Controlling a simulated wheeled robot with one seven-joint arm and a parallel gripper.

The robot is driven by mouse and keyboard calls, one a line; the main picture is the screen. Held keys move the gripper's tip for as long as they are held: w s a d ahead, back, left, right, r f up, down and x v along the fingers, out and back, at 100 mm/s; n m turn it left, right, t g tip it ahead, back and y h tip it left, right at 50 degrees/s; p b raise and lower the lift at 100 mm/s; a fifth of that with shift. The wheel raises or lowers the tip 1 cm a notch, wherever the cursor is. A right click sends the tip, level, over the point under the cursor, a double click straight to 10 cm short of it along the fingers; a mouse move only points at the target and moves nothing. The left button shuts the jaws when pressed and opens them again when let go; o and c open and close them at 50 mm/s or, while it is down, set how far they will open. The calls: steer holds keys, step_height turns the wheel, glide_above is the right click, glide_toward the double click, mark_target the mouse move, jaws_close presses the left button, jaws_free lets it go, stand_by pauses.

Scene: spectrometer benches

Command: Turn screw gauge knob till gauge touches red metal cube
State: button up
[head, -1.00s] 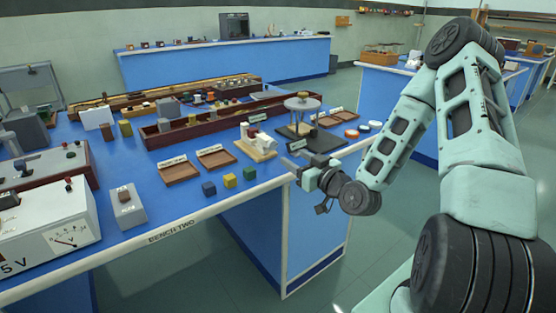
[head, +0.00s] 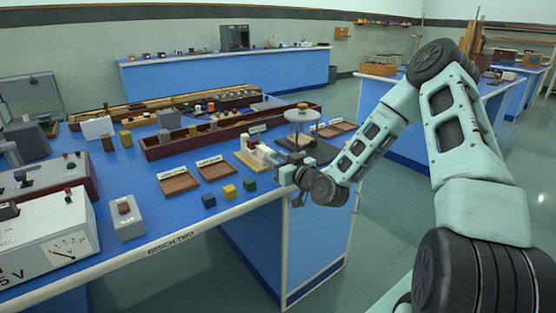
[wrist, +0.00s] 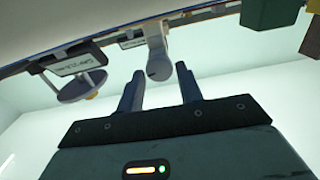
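The screw gauge (head: 262,156) stands on a cream base near the front edge of the blue bench, with pale blocks on it. A small red patch shows on it, possibly the red metal cube; it is too small to be sure. My gripper (head: 287,174) is at the bench edge, just right of and in front of the gauge. In the wrist view, my gripper (wrist: 159,74) has two dark fingers apart with nothing held between them. A pale rounded cylinder, seemingly the gauge knob (wrist: 157,60), lies just beyond the fingertips, lined up with the gap. Contact cannot be told.
A round-topped metal stand (head: 302,116) is close behind my gripper. Blue, yellow and green cubes (head: 250,184) sit left along the front edge. Two brown trays (head: 180,183) lie behind them. The floor in front of the bench is clear.

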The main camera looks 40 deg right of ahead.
steer(key=c, duration=0.5)
steer(key=shift+m, duration=0.3)
steer(key=m+p, duration=0.1)
steer(key=m, duration=0.3)
steer(key=shift+d+m, duration=0.1)
steer(key=shift+m, duration=0.2)
steer(key=m+p, duration=0.1)
steer(key=m, duration=0.3)
steer(key=m+p, duration=0.1)
steer(key=m, duration=0.5)
steer(key=shift+d+f, duration=0.1)
steer(key=shift+f, duration=0.05)
steer(key=m+p, duration=0.1)
steer(key=m, duration=0.4)
steer(key=shift+f+m, duration=0.1)
steer(key=shift+m, duration=0.3)
